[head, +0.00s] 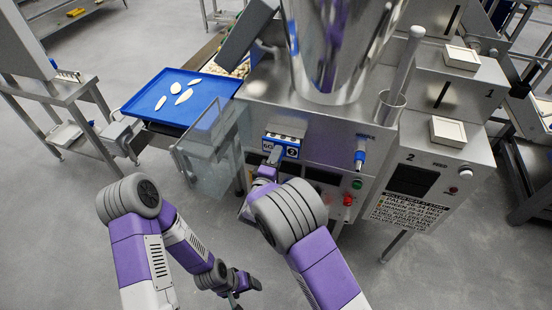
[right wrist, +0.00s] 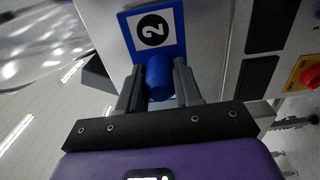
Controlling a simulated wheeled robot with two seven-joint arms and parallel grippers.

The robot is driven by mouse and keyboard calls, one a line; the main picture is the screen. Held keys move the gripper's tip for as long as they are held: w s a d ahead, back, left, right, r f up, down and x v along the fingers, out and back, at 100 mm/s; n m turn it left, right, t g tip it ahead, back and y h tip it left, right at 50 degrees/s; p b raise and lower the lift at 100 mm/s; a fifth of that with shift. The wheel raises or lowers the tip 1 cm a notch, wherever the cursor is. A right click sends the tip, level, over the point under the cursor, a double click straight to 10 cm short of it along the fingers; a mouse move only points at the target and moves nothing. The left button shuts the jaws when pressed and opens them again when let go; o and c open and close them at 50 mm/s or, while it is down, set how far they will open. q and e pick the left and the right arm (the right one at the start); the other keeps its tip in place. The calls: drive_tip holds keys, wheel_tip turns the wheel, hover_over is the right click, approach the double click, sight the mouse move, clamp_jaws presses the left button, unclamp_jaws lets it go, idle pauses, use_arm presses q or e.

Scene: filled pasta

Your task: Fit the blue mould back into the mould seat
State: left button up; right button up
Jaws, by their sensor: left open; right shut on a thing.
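The blue mould (head: 280,154) is at the mould seat (head: 286,133) on the front of the steel machine. Its blue face carries a "2" label, which also shows in the right wrist view (right wrist: 178,32). My right gripper (head: 270,163) is shut on the mould's round blue handle (right wrist: 159,80), one finger on each side. The mould's face looks close to the machine front; I cannot tell how deep it sits in the seat. My left gripper (head: 238,292) is open and empty, low over the floor, well away from the machine.
A blue tray (head: 208,118) with several pale pieces lies left of the seat, behind a clear guard (head: 210,160). A blue-collared knob (head: 360,154) and green and red buttons (head: 348,200) sit right of the seat. A steel hopper (head: 335,60) stands above.

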drive_tip(key=shift+x, duration=1.15)
drive_tip(key=shift+r, duration=0.15)
idle(0.9)
drive_tip(key=o, duration=1.4)
drive_tip(key=shift+f, duration=0.2)
drive_tip(key=shift+p+v, duration=0.75)
drive_tip(key=shift+v, duration=0.65)
drive_tip(key=shift+p+v, duration=0.55)
drive_tip(key=shift+v, duration=1.5)
